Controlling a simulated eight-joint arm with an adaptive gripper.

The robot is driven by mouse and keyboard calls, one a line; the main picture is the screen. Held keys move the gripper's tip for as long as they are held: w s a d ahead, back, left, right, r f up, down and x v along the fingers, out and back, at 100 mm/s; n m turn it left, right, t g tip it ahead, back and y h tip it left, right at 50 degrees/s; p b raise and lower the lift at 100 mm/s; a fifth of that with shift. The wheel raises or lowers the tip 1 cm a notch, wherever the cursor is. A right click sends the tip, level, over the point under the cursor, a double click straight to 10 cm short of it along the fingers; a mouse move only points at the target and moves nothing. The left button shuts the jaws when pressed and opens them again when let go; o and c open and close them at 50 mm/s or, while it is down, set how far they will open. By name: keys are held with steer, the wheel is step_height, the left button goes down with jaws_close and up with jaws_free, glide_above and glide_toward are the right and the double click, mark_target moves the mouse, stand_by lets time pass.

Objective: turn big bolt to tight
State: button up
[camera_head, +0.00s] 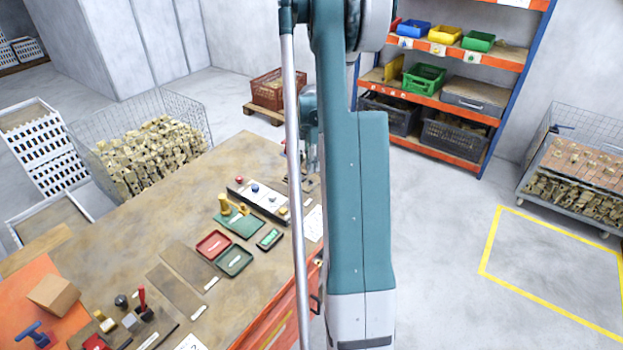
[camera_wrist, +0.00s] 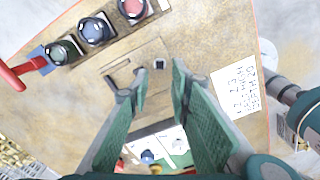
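In the wrist view a flat brown fixture plate (camera_wrist: 142,72) lies on the bench. It carries a small dark square-looking piece (camera_wrist: 159,64) and a dark L-shaped piece. I cannot tell for certain whether either is the big bolt. My gripper (camera_wrist: 154,84) is open and empty, with its green-padded fingers pointing toward this plate. Its height above the plate is unclear. In the head view my arm covers much of the bench's right end and most of my gripper.
A strip with green, blue and red round pieces (camera_wrist: 95,32) lies beyond the plate, and a red handle (camera_wrist: 22,70) is at left. A written sheet (camera_wrist: 239,91) lies to the right. Trays, brass parts and tools occupy the workbench (camera_head: 150,215).

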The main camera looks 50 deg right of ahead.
mark_target(311, 182)
steer(key=shift+f, duration=0.15)
steer(key=shift+f, duration=3.75)
jaws_close()
